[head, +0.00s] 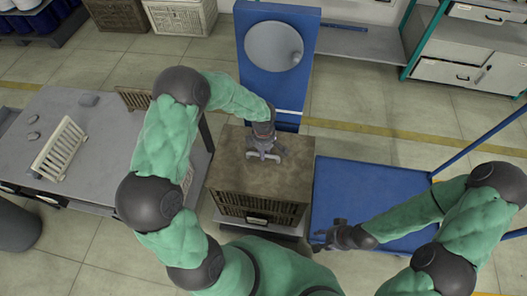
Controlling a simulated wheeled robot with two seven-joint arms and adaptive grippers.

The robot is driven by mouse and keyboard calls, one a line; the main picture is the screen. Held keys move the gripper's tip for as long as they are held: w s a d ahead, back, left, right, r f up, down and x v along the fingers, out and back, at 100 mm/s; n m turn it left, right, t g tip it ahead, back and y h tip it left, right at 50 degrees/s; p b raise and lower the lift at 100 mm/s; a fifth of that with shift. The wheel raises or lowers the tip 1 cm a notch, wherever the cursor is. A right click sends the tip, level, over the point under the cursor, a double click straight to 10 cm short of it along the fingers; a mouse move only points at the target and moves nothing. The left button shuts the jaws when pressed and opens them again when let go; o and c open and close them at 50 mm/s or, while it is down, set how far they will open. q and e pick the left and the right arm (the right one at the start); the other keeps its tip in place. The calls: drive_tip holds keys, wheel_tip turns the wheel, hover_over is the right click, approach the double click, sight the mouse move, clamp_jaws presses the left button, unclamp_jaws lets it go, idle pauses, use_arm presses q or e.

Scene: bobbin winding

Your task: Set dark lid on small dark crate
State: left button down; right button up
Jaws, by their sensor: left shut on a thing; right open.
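The dark lid (238,180) is a flat brown panel with a pale handle on top, in the middle of the head view. It lies level over the small dark crate (240,203), whose slatted front wall shows below the lid's front edge. The lid lines up closely with the crate; I cannot tell whether a thin gap is left between them. My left gripper (264,153) is over the lid's middle, shut on its handle. My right gripper (326,240) is open and empty, low over the blue platform, right of the crate. The crate's inside is hidden.
A blue flat platform (365,185) lies to the right. A blue upright panel with a round grey disc (273,46) stands behind the crate. A grey table (85,135) at left holds a pale slatted piece (60,147). Other crates stand at the back left.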

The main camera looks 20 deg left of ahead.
use_arm(q)
drive_tip(key=c, duration=1)
unclamp_jaws()
drive_tip(key=shift+r, duration=0.1)
wheel_tip(320, 180, up, 12)
drive_tip(key=shift+f, duration=0.1)
